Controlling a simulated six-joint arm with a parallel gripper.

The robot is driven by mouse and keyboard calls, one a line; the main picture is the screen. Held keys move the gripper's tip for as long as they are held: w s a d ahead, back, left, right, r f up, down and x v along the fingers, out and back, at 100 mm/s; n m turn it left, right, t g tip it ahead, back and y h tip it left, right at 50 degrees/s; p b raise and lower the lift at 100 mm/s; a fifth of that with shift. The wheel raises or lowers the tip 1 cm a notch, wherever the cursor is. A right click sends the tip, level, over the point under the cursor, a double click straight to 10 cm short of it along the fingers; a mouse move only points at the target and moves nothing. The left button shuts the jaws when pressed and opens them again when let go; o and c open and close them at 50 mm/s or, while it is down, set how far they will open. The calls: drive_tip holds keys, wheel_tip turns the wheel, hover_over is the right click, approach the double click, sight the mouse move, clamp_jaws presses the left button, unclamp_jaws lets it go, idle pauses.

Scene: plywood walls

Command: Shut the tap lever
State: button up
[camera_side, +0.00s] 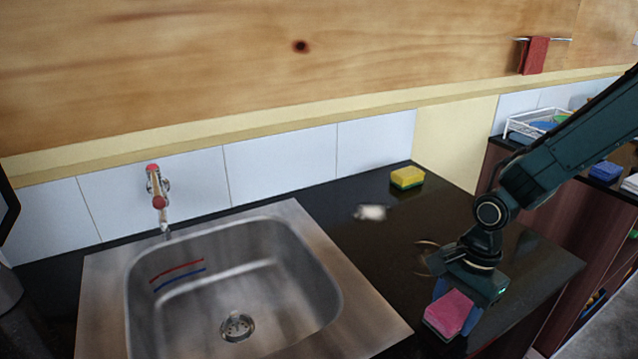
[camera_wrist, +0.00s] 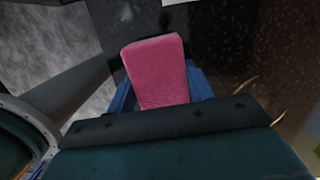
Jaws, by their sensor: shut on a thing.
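The tap (camera_side: 158,186) is on the tiled wall above the left part of the sink in the side view. It has red parts at its top and its lower front; I cannot tell which is the lever or how it is turned. A thin pale streak shows below it, and I cannot tell if it is water. My gripper (camera_side: 456,308) is over the front right of the black counter, far from the tap. Its blue fingers are shut on a pink sponge (camera_side: 449,313). The pink sponge also shows in the wrist view (camera_wrist: 157,72), between the fingers.
The steel sink (camera_side: 365,325) is sunk into the counter, with red and blue lines on its inner wall. A yellow and green sponge (camera_side: 407,177) and a blurred whitish object (camera_side: 371,212) lie at the back. A white rack (camera_side: 522,124) stands far right. A red cloth (camera_side: 534,55) hangs above.

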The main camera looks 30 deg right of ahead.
sight(449, 297)
drive_tip(key=shift+r, duration=0.1)
wheel_tip(449, 297, up, 20)
idle(0.7)
idle(0.6)
drive_tip(key=w+d+f+n, duration=0.2)
drive_tip(key=w+f+n, duration=0.2)
drive_tip(key=f+n, duration=0.1)
drive_tip(key=w+d+f+n+g+h, duration=0.1)
drive_tip(key=w+d+f+n, duration=0.1)
drive_tip(key=w+f+n, duration=0.3)
drive_tip(key=w+d+f+n, duration=0.3)
drive_tip(key=w+f+n, duration=0.1)
drive_tip(key=f+n, duration=0.2)
drive_tip(key=shift+w+f+h, duration=0.2)
drive_tip(key=shift+f+h, duration=0.05)
drive_tip(key=shift+h, duration=0.05)
drive_tip(key=shift+w+d+f+n+g, duration=0.2)
drive_tip(key=shift+f+n, duration=0.1)
drive_tip(key=shift+f, duration=0.1)
drive_tip(key=shift+w+d+f+n+g, duration=0.1)
drive_tip(key=shift+d+f+n, duration=0.05)
drive_tip(key=shift+f+n, duration=0.2)
